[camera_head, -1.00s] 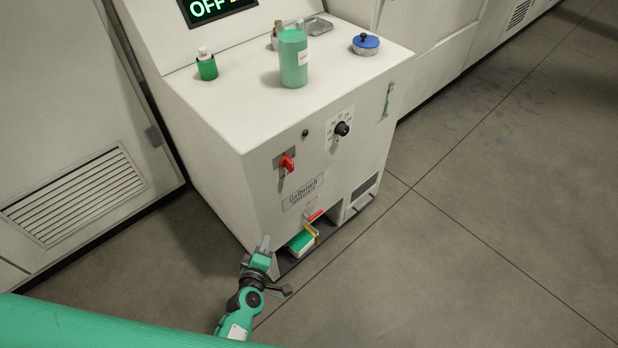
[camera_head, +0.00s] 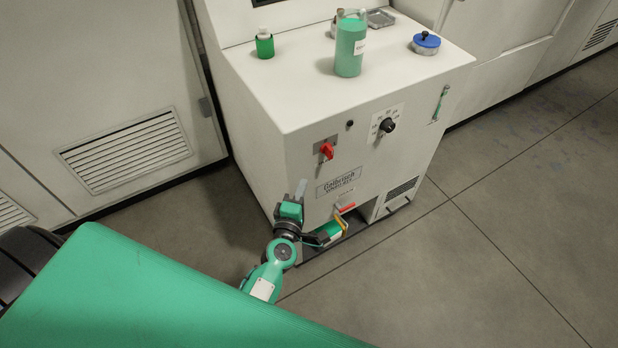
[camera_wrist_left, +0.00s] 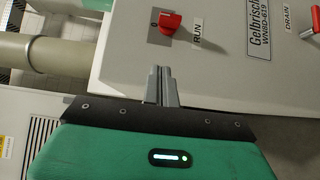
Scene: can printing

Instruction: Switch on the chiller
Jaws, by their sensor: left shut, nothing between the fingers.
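The chiller (camera_head: 300,120) is a white cabinet in the middle of the head view. A red rotary switch (camera_head: 327,150) sits on its front panel, left of a black dial. In the left wrist view the red switch (camera_wrist_left: 170,22) is beside the marks "0" and "RUN". My left gripper (camera_head: 301,188) is in front of the panel, below and left of the switch. Its fingers (camera_wrist_left: 162,72) are together and empty, pointing at the panel, apart from the switch. My right gripper is not in view.
A black dial (camera_head: 387,126) is right of the switch. Grey floor is clear at right.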

